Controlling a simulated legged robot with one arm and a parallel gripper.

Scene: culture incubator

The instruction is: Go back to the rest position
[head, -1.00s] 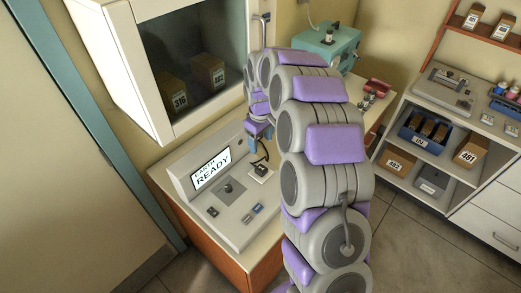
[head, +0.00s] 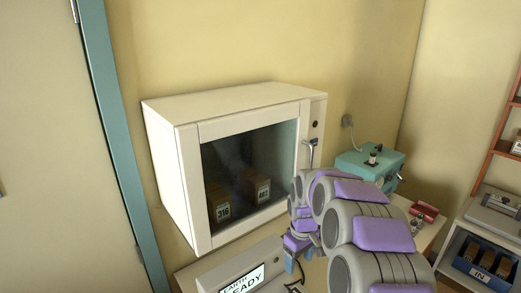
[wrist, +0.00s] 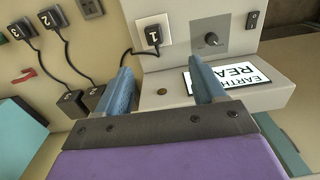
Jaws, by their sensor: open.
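My gripper (wrist: 165,82) is open in the wrist view, its two blue fingers apart with nothing between them. It is over the grey console (wrist: 285,95), whose front shows beyond the fingers. In the head view my gripper (head: 291,264) hangs low at the end of my bent grey and purple arm, near the console's screen (head: 246,281). The arm hides part of the bench behind it. A plug marked 1 (wrist: 153,37) sits on a white plate beyond the fingers, apart from them.
The white incubator (head: 162,112) has its glass door shut, with boxes marked 316 (head: 222,209) and another inside. Shelves (head: 450,232) stand at right.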

